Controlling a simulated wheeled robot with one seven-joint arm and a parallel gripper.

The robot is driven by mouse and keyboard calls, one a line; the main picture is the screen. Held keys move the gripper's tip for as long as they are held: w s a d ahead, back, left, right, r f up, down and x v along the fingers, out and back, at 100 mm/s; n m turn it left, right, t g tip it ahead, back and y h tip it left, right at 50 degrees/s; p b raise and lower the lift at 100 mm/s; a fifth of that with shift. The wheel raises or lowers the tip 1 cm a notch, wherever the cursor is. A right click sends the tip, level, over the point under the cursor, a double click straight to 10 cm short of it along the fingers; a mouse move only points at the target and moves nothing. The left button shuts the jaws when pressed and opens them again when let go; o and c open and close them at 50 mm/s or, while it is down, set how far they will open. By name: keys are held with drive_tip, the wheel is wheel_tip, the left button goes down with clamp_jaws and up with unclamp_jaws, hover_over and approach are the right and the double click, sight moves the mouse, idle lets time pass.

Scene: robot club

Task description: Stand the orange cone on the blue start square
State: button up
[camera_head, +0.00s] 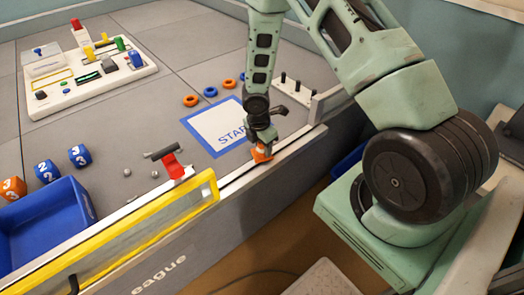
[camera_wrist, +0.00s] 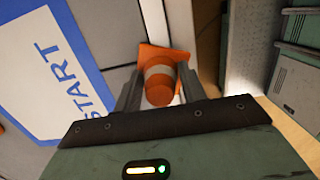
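The orange cone (camera_wrist: 160,76), with a white band, sits between the fingers of my gripper (camera_wrist: 161,82) in the wrist view. The fingers are close on both its sides and look shut on it. Its square base points away from the wrist camera. In the head view the cone (camera_head: 261,154) shows under my gripper (camera_head: 263,142), beside the low wall. I cannot tell whether its base touches the floor. The start square (camera_head: 199,123), white with a blue border and "START" lettering, lies flat just left of the cone. It also shows in the wrist view (camera_wrist: 32,87).
The low wall (camera_head: 285,148) runs close beside the cone. Orange and blue rings (camera_head: 210,92) lie behind the square, and a rack with black pegs (camera_head: 297,88) stands to its right. A red-clipped part (camera_head: 172,165), dice (camera_head: 79,155) and blue bin (camera_head: 48,225) are left.

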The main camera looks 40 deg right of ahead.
drive_tip(key=shift+c, duration=0.7)
